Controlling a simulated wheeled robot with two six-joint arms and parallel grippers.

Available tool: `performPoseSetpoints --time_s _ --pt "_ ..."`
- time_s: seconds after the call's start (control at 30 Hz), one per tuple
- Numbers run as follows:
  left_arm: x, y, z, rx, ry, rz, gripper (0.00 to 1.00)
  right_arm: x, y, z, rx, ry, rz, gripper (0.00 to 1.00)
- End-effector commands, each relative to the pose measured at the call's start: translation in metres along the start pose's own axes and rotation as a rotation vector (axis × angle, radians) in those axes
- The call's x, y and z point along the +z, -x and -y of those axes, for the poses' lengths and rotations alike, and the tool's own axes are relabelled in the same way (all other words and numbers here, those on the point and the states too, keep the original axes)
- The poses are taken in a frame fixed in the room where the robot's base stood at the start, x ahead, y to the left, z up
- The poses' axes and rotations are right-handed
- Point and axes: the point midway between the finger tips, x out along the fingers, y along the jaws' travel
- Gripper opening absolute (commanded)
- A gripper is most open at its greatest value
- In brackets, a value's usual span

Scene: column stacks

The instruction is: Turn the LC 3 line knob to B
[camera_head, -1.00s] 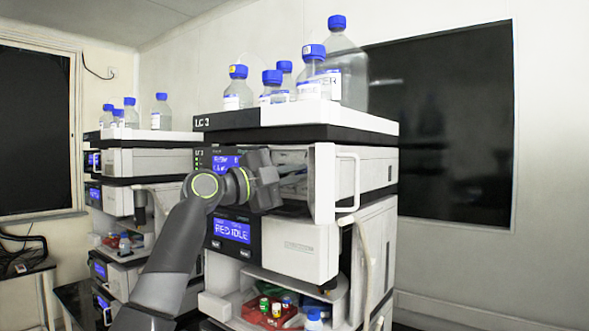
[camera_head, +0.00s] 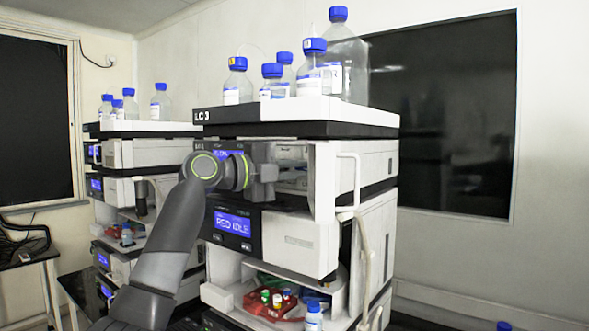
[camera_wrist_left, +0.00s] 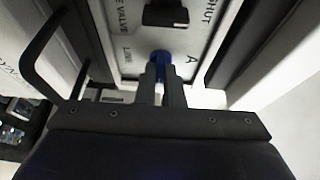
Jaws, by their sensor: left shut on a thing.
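The LC 3 stack (camera_head: 360,118) stands in the middle of the head view, with its name on the top tray's front edge. My left gripper (camera_head: 268,182) is at the opening in its upper module, and its fingertips are hard to make out there. In the left wrist view my left gripper (camera_wrist_left: 161,82) is shut on the blue line knob (camera_wrist_left: 160,58), which sits on a pale panel (camera_wrist_left: 125,20). The letter A is printed to the right of the knob, and LINE to its left. The fingers partly cover the knob, so its pointing direction is unclear. My right gripper is not in view.
A black valve handle (camera_wrist_left: 166,14) sits beyond the knob on the same panel. A dark bar handle (camera_wrist_left: 42,60) stands left of the fingers. Blue-capped bottles (camera_head: 238,82) stand on top of the stack. A second stack (camera_head: 150,155) is behind at left.

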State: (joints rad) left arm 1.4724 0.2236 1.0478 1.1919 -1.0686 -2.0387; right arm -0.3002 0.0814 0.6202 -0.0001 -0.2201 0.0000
Motion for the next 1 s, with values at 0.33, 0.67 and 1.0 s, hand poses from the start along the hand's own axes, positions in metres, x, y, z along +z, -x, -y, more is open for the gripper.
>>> performPoseSetpoints --time_s 0.33,0.67,1.0 --pt "0.0 0.0 0.001 -0.001 -0.002 0.002 0.3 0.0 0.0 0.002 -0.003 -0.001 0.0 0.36" --pt "0.0 0.003 -0.001 -0.001 -0.001 0.001 0.3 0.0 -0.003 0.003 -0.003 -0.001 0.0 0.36" --pt "0.001 0.063 -0.006 -0.002 -0.005 0.005 0.3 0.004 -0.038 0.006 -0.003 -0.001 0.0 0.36"
